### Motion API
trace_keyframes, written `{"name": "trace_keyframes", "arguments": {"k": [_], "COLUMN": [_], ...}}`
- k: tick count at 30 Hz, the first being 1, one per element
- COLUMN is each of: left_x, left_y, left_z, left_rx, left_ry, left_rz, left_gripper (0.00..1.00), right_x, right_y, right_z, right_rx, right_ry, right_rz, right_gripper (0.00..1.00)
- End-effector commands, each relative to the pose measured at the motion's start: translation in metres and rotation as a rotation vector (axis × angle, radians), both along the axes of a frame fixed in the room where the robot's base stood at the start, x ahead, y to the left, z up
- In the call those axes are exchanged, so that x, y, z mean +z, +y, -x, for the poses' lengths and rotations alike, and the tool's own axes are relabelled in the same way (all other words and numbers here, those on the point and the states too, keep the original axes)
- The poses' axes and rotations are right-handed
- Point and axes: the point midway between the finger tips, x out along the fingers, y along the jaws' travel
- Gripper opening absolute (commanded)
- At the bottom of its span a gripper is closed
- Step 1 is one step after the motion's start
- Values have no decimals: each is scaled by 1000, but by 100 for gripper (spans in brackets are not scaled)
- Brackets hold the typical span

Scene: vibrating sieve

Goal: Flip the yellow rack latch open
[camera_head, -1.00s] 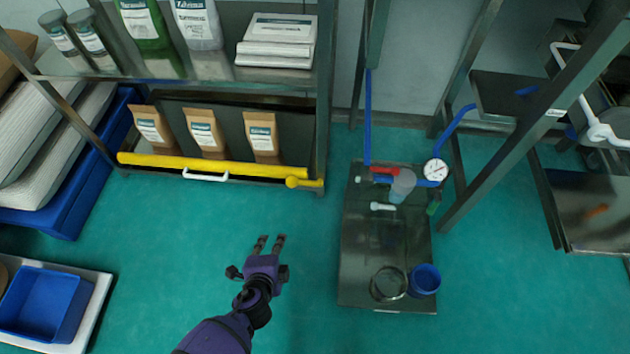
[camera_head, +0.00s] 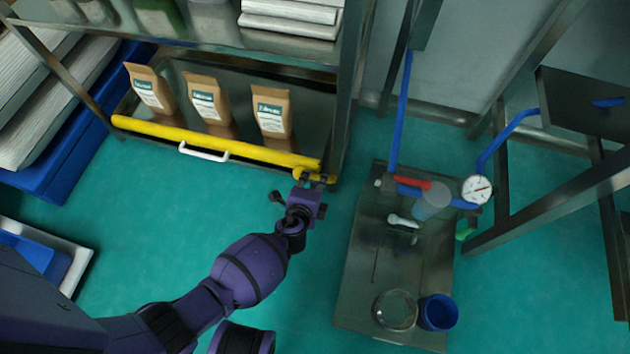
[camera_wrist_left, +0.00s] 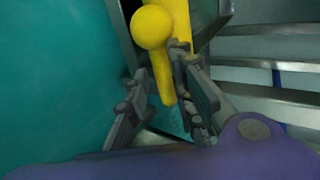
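The yellow rack latch (camera_head: 314,174) is at the right end of the long yellow bar (camera_head: 215,143) across the front of the rack's lower shelf. In the left wrist view the latch shows as a yellow ball (camera_wrist_left: 152,27) with a short arm below it. My left gripper (camera_head: 311,180) is at the latch and partly covers it in the head view. In the left wrist view the open fingers (camera_wrist_left: 163,103) stand on either side of the latch arm's lower end. I cannot tell whether they touch it. My right gripper is not in view.
The rack's metal post (camera_head: 347,100) is close to my gripper. A metal platform (camera_head: 365,300) with a gauge and cups lies to the right. Green floor is clear in front.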

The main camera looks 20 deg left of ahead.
Motion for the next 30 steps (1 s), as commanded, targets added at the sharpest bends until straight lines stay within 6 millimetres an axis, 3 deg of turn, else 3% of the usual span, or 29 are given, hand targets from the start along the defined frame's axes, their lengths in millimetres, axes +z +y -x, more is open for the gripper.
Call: {"name": "trace_keyframes", "arguments": {"k": [6, 12, 17, 30], "left_x": [-6, -6, -6, -6], "left_y": [0, 0, 0, 3], "left_z": [-9, -9, -9, -8], "left_rx": [0, 1, 1, 1], "left_ry": [0, 0, 1, 3], "left_rz": [0, 0, -1, -6], "left_gripper": [23, 21, 0, 0], "right_x": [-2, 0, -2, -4], "right_y": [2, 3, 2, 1], "right_z": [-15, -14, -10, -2], "right_rx": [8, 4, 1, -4], "right_ry": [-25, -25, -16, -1], "right_rz": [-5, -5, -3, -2], "right_gripper": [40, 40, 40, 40]}}
